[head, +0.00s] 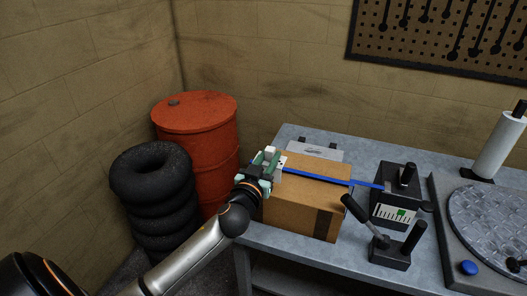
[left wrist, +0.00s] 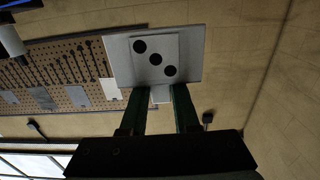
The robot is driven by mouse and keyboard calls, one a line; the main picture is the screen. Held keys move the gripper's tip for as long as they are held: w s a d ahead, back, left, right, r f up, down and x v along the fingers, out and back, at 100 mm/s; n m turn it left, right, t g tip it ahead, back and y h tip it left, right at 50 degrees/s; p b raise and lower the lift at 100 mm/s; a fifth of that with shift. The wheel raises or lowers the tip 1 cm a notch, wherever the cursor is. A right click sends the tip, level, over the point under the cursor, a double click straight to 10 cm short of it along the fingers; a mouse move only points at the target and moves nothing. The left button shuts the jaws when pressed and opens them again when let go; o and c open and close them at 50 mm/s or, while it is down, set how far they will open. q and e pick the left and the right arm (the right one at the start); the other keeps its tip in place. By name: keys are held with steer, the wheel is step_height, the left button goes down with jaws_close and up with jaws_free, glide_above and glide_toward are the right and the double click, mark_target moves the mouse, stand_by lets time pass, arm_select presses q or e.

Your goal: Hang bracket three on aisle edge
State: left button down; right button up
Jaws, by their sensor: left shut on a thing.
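Bracket three is a pale grey plate with three black dots on a diagonal; it fills the upper middle of the left wrist view (left wrist: 187,40). My left gripper (head: 266,163) is shut on its narrow tab, and both fingers show in the left wrist view (left wrist: 159,103). In the head view the gripper is at the left end of the cardboard box, and only a small pale part of the bracket (head: 281,161) shows past it. The grey workbench (head: 293,133) has a left edge below the gripper. I cannot tell which edge is the aisle edge. My right gripper is not in view.
The cardboard box (head: 300,205) has a blue bar (head: 320,177) above it. A grey plate (head: 316,151) with two black pieces is behind the box. Black devices (head: 398,195) stand to the right. A red drum (head: 200,140) and stacked tyres (head: 150,175) are left of the bench.

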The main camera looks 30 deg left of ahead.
arm_select(q)
steer(key=shift+w+a+f, duration=0.25)
steer(key=shift+a+f, duration=0.35)
steer(key=shift+a, duration=0.2)
step_height(320, 180, down, 10)
steer(key=b, duration=0.8)
steer(key=shift+r, duration=0.25)
steer(key=shift+f+b, duration=0.25)
steer(key=shift+b, duration=0.2)
steer(key=c, duration=0.6)
jaws_free()
steer(key=shift+s, duration=0.1)
